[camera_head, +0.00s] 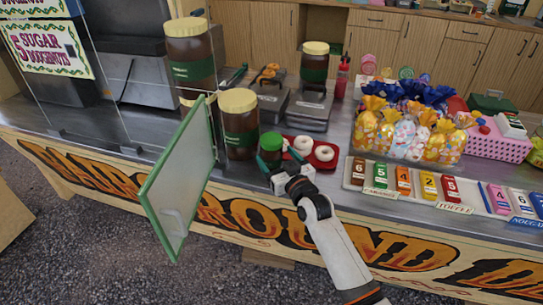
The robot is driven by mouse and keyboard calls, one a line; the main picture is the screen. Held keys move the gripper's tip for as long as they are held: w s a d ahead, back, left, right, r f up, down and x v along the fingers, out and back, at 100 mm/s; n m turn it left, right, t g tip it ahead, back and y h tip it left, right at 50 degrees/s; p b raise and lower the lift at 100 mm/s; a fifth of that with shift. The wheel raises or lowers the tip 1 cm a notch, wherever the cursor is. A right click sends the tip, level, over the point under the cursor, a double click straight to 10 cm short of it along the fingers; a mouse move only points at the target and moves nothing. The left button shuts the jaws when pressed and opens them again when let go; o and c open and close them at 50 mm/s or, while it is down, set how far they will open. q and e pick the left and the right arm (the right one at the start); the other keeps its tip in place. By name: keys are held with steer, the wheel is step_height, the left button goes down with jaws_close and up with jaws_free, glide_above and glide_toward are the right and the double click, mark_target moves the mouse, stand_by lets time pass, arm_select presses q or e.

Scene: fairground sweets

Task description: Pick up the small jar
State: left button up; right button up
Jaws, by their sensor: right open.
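The small jar (271,143), dark with a green lid, stands upright on the counter beside a red tray of doughnuts. My right gripper (268,163) reaches in from the lower right and is at the front of the jar's lower part. Its jaws are open. The gripper hides the lower front of the jar, and I cannot tell whether the fingers touch it. My left gripper is not in view.
A large jar (239,132) with a yellow lid stands close left of the small jar. The red tray (325,162) is right, then price blocks (401,181) and wrapped sweets (407,140).

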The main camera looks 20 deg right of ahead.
steer(key=shift+w+a+f, duration=0.1)
steer(key=shift+w+a, duration=0.15)
steer(key=shift+w, duration=1.1)
steer(key=shift+w+a+f, duration=0.1)
steer(key=shift+w+a, duration=0.1)
steer(key=shift+w, duration=1.15)
steer(key=shift+r, duration=0.1)
steer(key=c, duration=1.3)
